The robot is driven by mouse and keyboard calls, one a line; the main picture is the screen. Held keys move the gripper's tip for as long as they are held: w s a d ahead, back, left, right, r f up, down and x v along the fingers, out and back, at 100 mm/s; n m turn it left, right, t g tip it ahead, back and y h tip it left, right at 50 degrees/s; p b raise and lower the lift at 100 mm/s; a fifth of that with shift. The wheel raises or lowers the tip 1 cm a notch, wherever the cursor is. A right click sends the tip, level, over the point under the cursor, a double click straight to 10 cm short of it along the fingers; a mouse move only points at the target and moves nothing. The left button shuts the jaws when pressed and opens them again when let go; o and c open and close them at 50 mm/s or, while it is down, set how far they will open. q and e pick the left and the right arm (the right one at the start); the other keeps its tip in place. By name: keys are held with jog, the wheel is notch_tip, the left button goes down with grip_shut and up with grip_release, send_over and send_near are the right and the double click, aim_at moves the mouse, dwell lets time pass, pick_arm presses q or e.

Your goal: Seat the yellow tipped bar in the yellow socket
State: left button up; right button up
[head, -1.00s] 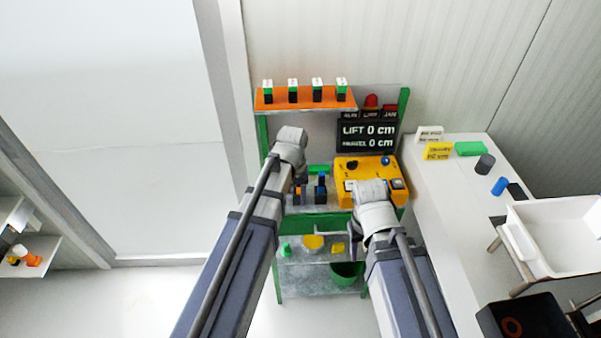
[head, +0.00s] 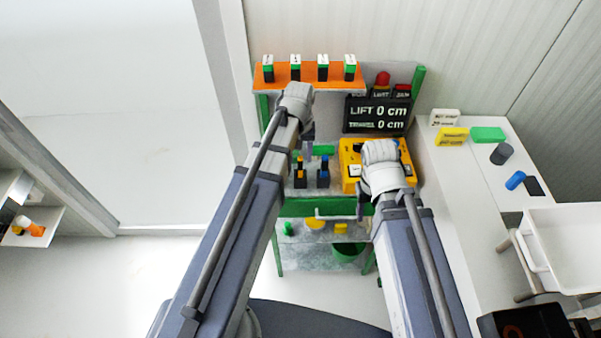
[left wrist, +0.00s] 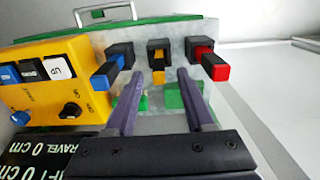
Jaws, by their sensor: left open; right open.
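Three black blocks stand in a row on the grey bench top in the left wrist view: one with a blue bar (left wrist: 107,71), one with yellow (left wrist: 158,76), one with a red bar (left wrist: 214,66). In the head view the yellow-marked piece (head: 301,168) and the blue one (head: 323,168) show; the red one is hidden by my left arm. My left gripper (left wrist: 160,84) is open and empty, its two fingers either side of the yellow piece's line, apparently short of it. It also shows in the head view (head: 308,150). My right gripper (head: 361,205) is open, mostly hidden by its wrist.
A yellow control box (head: 349,152) with buttons stands right of the blocks, below a black display (head: 378,116). An orange shelf (head: 310,79) with several small labelled blocks is above. A white table (head: 450,195) is at the right. A green bin (head: 347,252) sits below.

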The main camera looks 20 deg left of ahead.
aim_at(300, 167)
pick_arm(q)
jog(key=shift+f, duration=0.4)
notch_tip(300, 167, down, 5)
jog(key=b, duration=0.5)
jog(key=shift+d+f, duration=0.1)
jog(key=shift+c, duration=0.4)
grip_shut()
dwell(0.6)
